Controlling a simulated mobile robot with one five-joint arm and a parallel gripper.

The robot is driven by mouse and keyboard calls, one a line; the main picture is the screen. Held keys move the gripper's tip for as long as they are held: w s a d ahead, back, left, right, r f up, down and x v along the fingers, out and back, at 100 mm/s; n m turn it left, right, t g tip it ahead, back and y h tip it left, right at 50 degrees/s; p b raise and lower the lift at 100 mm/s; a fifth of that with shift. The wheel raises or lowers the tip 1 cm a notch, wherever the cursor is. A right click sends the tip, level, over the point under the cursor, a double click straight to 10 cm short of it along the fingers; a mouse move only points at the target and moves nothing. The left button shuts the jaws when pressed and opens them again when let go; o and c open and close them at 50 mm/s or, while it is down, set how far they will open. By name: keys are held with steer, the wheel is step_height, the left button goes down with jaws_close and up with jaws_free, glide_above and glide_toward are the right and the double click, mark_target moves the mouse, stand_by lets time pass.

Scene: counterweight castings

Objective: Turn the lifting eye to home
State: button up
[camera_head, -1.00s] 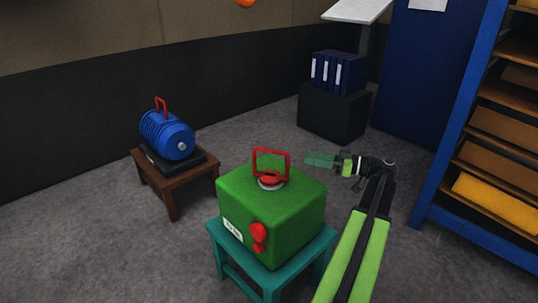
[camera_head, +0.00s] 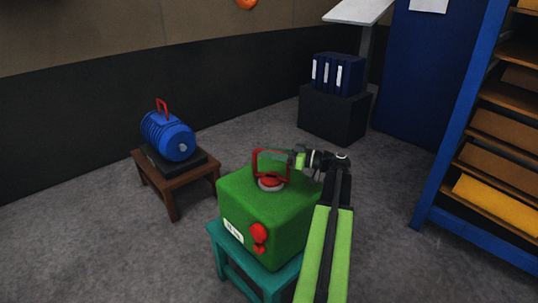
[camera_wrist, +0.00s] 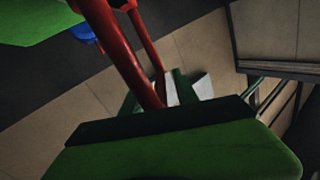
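The green block casting (camera_head: 262,215) stands on a teal stool (camera_head: 232,262). The lifting eye, a red upright rectangular loop (camera_head: 255,163), rises from a round red and grey base on its top. My gripper (camera_head: 281,158) reaches in from the right, its fingers overlapping the upper right of the loop in the head view. In the wrist view, the red bars of the loop (camera_wrist: 118,48) run down behind the dark edge of one green finger, where their lower part is hidden. I cannot tell whether the fingers are clamped on the loop.
A blue motor (camera_head: 167,137) with a red handle sits on a small brown table (camera_head: 172,186) at the left. A black box (camera_head: 333,113) with blue binders (camera_head: 337,73) stands behind. A blue shelf rack (camera_head: 455,130) stands at the right. Grey floor is open between them.

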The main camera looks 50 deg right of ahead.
jaws_close()
stand_by(1.2)
